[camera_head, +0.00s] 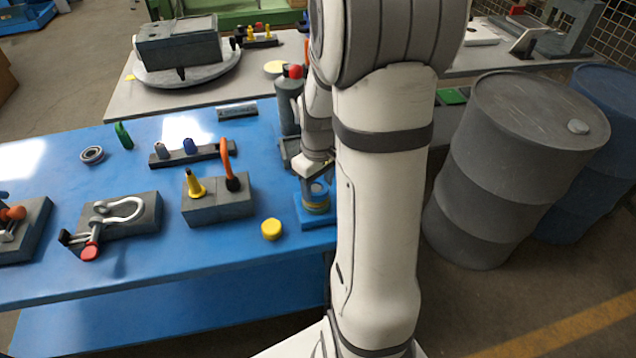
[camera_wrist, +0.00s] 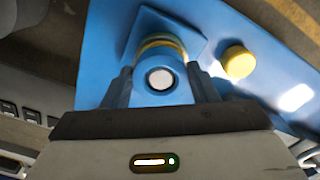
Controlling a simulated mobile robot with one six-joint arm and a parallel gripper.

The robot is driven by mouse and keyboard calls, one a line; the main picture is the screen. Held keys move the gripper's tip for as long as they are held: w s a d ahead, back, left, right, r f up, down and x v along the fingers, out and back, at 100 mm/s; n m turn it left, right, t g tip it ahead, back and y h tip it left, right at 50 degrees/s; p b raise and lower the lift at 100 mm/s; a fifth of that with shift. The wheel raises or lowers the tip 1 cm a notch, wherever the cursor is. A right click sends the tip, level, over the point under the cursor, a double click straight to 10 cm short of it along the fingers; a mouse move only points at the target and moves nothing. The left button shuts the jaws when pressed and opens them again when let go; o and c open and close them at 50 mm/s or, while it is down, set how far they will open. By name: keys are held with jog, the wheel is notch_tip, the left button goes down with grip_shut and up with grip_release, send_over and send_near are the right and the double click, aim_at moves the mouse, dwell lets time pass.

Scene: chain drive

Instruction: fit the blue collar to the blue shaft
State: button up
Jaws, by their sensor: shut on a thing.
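My gripper (camera_head: 317,172) is over the right edge of the blue table, pointing down. In the wrist view its dark fingers (camera_wrist: 162,88) are shut on a blue round piece, which looks like the blue collar (camera_wrist: 146,97), with a pale round centre. I cannot tell whether that centre is a shaft end or an open hole. Just beyond the collar is a yellowish ring (camera_wrist: 160,43), above a square blue base (camera_wrist: 190,38). In the head view the ring (camera_head: 316,207) and base (camera_head: 312,218) are below my gripper. The blue shaft is not clearly visible; the collar's seating is unclear.
A yellow cap (camera_head: 271,229) lies left of the base. A grey block (camera_head: 218,207) holds a yellow cone and an orange-handled part. A dark rack (camera_head: 205,154) with blue pegs stands behind it. A grey post with a red top (camera_head: 288,103) stands close behind my gripper.

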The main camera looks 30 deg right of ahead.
jog(key=shift+f+b, duration=0.55)
jog(key=shift+f, duration=0.2)
jog(key=o, duration=1.4)
jog(key=shift+c, duration=0.2)
notch_tip(320, 180, up, 8)
jog(key=shift+f, duration=0.1)
jog(key=s+a+r+m+t, duration=0.2)
jog(key=s+a+r, duration=0.4)
jog(key=s+a, duration=0.6)
jog(key=shift+m+t, duration=0.4)
jog(key=shift+m, duration=0.1)
